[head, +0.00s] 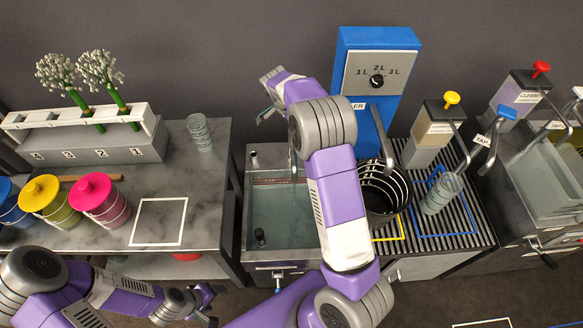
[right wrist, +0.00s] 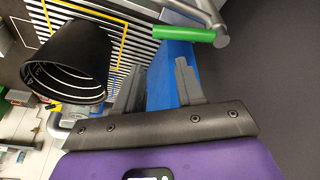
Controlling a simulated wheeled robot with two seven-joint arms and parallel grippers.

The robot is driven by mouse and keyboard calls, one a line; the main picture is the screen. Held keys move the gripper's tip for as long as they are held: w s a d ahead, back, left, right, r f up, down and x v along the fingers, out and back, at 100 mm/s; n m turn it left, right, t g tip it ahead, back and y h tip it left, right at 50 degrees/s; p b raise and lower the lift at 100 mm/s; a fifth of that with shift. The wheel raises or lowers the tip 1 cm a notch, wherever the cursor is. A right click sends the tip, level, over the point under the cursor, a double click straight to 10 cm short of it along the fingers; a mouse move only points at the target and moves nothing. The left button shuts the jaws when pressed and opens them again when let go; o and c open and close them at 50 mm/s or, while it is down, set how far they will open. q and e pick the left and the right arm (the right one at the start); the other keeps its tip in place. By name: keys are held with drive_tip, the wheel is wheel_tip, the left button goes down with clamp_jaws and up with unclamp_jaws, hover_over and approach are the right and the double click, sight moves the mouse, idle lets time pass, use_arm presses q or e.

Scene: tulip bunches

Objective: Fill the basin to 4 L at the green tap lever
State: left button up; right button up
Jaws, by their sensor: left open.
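The steel basin (head: 249,215) holds pale water, with a red line and small marks on its back wall that I cannot read. The green tap lever (right wrist: 185,33) shows on a metal pipe in the right wrist view; it is hidden in the head view. My right gripper (right wrist: 157,75) is open and empty, with the lever beyond its fingertips and not between them. In the head view my right arm rises across the basin's right side, its gripper end (head: 272,78) left of the blue column. My left gripper (head: 212,302) is open and empty at the bottom, below the table.
A black bucket with white rings (head: 385,195) stands on the slatted rack right of my arm. The blue column (head: 400,75) carries a dial marked 1L, 2L, 3L. A clear cup (head: 440,193) stands by the yellow-knobbed dispenser (head: 432,130). Lidded pots (head: 97,195) stand on the left table.

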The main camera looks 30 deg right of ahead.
drive_tip(key=shift+o, duration=0.7)
drive_tip(key=n, duration=0.1)
drive_tip(key=w+f+n+y, duration=0.1)
drive_tip(key=n, duration=0.1)
drive_tip(key=shift+f, duration=0.25)
drive_tip(key=n+y, duration=0.1)
drive_tip(key=n, duration=0.2)
drive_tip(key=w+d+n+y, duration=0.1)
drive_tip(key=n, duration=0.2)
drive_tip(key=d+f+n+y+p, duration=0.1)
drive_tip(key=n, duration=0.1)
drive_tip(key=shift+w+d+f+n+y, duration=0.1)
drive_tip(key=shift+w+d+n+y, duration=0.1)
drive_tip(key=shift+n+y, duration=0.15)
drive_tip(key=f+n, duration=0.1)
drive_tip(key=f, duration=0.1)
drive_tip(key=f+n, duration=0.1)
drive_tip(key=f, duration=0.1)
drive_tip(key=f+n+y+b, duration=0.1)
drive_tip(key=f, duration=0.1)
drive_tip(key=shift+w+d+f+t, duration=0.1)
drive_tip(key=shift+d+f+t, duration=0.25)
drive_tip(key=shift+t, duration=0.05)
clamp_jaws()
